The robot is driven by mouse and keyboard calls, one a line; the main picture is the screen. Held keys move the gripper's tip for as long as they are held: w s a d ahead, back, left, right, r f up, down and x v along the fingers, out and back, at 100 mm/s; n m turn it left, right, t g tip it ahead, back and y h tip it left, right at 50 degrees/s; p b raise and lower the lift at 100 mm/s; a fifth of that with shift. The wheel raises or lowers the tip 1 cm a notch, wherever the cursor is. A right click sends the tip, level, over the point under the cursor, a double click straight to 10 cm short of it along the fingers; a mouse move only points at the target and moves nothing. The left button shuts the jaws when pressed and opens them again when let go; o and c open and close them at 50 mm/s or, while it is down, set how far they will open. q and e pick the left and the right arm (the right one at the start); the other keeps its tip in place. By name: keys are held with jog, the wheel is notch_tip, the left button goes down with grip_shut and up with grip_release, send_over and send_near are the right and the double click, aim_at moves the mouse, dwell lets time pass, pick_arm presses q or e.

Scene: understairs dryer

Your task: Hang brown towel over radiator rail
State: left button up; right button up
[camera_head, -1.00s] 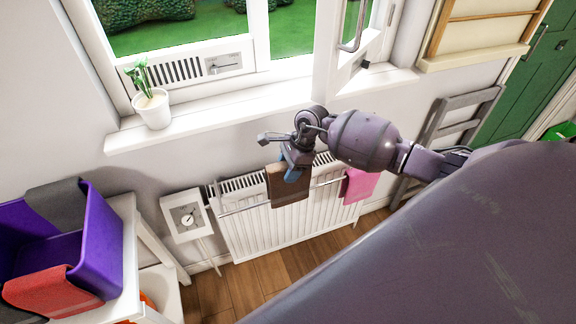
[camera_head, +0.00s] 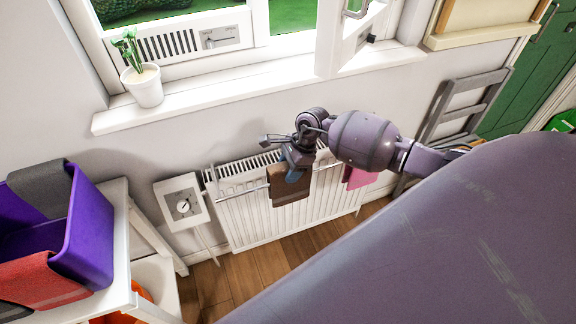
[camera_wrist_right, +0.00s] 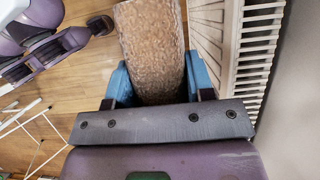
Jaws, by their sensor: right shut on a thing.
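The brown towel (camera_head: 291,194) hangs from my right gripper (camera_head: 292,170) in front of the white radiator (camera_head: 243,224). The blue fingers of my right gripper (camera_wrist_right: 160,82) are shut on the towel (camera_wrist_right: 152,35), which extends beyond them in the wrist view. The radiator rail (camera_head: 240,191) runs along the radiator's front and passes out of sight at the towel. I cannot tell whether the towel lies over the rail or only in front of it. My left gripper is not seen.
A pink cloth (camera_head: 358,177) hangs at the radiator's right end. A white control box (camera_head: 182,203) is left of the radiator. The window sill (camera_head: 210,99) with a potted plant (camera_head: 144,86) juts out above. A purple bin (camera_head: 88,235) stands at the left.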

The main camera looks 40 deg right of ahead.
notch_tip(320, 180, down, 3)
jog(key=shift+f+b, duration=0.1)
jog(key=shift+b, duration=0.8)
jog(key=shift+f+b, duration=0.3)
jog(key=shift+f, duration=0.4)
jog(key=o, duration=1.2)
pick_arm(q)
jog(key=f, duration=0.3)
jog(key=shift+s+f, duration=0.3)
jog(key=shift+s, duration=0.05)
pick_arm(e)
jog(key=shift+o, duration=0.2)
